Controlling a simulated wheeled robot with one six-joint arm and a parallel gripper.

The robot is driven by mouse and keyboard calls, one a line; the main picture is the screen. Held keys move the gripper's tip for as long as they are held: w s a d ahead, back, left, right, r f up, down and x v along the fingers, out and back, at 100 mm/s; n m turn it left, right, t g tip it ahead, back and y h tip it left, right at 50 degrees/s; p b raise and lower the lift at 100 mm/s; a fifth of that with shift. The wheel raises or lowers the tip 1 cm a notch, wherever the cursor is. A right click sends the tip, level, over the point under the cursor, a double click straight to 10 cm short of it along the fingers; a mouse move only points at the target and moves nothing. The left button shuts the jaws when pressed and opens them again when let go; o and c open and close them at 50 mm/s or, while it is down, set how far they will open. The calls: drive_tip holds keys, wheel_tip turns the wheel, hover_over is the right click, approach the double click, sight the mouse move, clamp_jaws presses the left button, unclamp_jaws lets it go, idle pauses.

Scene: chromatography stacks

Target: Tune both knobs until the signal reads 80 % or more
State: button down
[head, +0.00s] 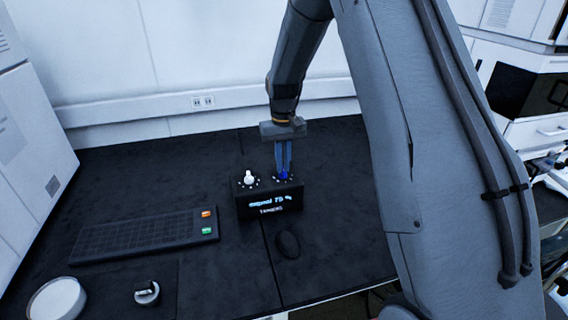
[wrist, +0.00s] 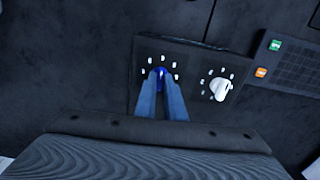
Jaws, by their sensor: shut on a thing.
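A small black box (head: 262,206) stands on the dark bench, with two knobs on its top and a lit display (head: 269,200) on its front. The display seems to read "signal 75 %", but the last digit is hard to make out. The white knob (head: 249,177) is on the left in the head view and on the right in the wrist view (wrist: 219,90). My gripper (head: 283,170) points down and is shut on the blue knob (head: 284,176). In the wrist view the blue knob (wrist: 160,72) shows between the blue fingertips, partly covered by them.
A black keyboard (head: 140,236) with an orange and a green key lies left of the box. A black mouse (head: 288,245) lies in front of it. A round white dish (head: 58,299) and a small dark-and-silver object (head: 147,293) are at the front left.

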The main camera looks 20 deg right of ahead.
drive_tip(key=n, duration=0.4)
drive_tip(key=shift+n, duration=2.2)
drive_tip(key=c, duration=1.8)
unclamp_jaws()
drive_tip(key=shift+c, duration=0.2)
wheel_tip(320, 180, up, 8)
drive_tip(key=b, duration=0.1)
drive_tip(key=shift+b, duration=0.3)
drive_tip(key=shift+f, duration=0.1)
drive_tip(key=s+f+m, duration=0.2)
drive_tip(key=s+m, duration=0.2)
drive_tip(key=s, duration=1)
drive_tip(key=s+f+m, duration=0.2)
drive_tip(key=s+m, duration=0.2)
drive_tip(key=s, duration=1)
drive_tip(key=shift+s+d+m+t, duration=0.15)
drive_tip(key=shift+s+m+t, duration=0.05)
drive_tip(key=shift+m+t, duration=0.2)
